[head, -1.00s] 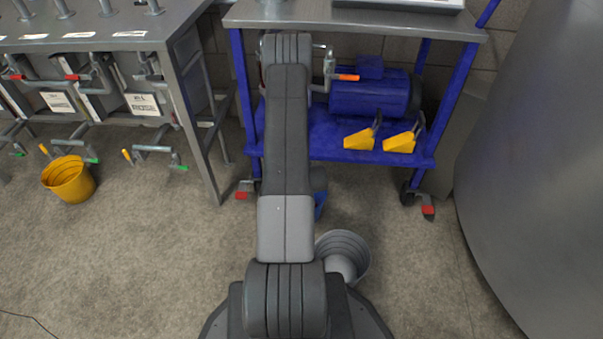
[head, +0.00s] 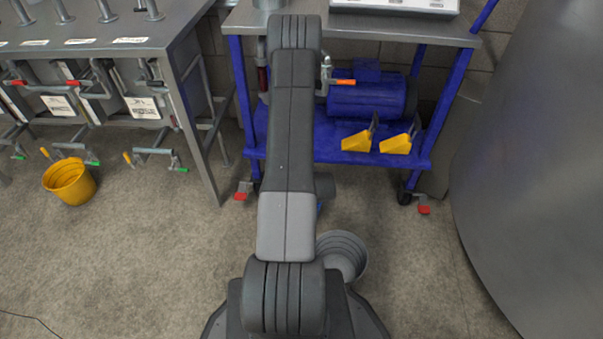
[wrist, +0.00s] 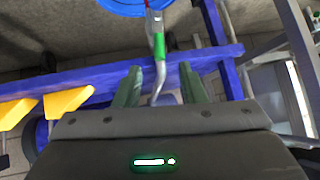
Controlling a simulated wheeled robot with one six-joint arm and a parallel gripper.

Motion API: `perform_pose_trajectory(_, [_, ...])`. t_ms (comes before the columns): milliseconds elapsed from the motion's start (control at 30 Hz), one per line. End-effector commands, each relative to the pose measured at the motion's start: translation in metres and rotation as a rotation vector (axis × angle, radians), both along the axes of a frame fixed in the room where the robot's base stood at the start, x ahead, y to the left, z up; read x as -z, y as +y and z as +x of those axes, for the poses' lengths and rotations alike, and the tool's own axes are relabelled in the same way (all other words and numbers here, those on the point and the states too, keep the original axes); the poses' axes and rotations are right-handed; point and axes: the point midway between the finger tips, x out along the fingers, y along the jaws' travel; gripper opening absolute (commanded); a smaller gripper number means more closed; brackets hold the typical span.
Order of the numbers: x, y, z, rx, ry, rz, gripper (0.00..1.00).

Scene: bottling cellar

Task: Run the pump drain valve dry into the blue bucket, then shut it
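In the wrist view the blue bucket (wrist: 135,5) is cut off by the top edge. In the head view only a blue sliver of it (head: 320,206) shows beside my arm. A metal drain fitting with a green handle (wrist: 160,46) runs between the bucket and my gripper in the wrist view. Its bent grey end lies in line with the gap between my fingers. My gripper (wrist: 160,82) is open, its two dark green fingers apart on either side. I cannot tell whether they touch the fitting. The inside of the bucket and any water flow are hidden.
A blue pump (head: 368,95) sits on the blue cart (head: 330,145), with an orange-handled valve (head: 343,81) and yellow wedges (head: 396,144). A grey bucket (head: 349,245) stands near my base, a yellow bucket (head: 70,180) at left. A large steel tank (head: 540,160) fills the right.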

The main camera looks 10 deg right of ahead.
Motion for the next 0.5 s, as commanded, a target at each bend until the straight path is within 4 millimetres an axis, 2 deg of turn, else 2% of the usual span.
perform_pose_trajectory(33, [-0.009, -0.001, -0.007, 0.0, 0.001, 0.0, 0.37])
perform_pose_trajectory(200, [-0.021, -0.003, -0.021, 0.0, 0.001, 0.0, 0.37])
perform_pose_trajectory(500, [-0.024, -0.003, -0.026, -0.001, -0.001, 0.0, 0.37])
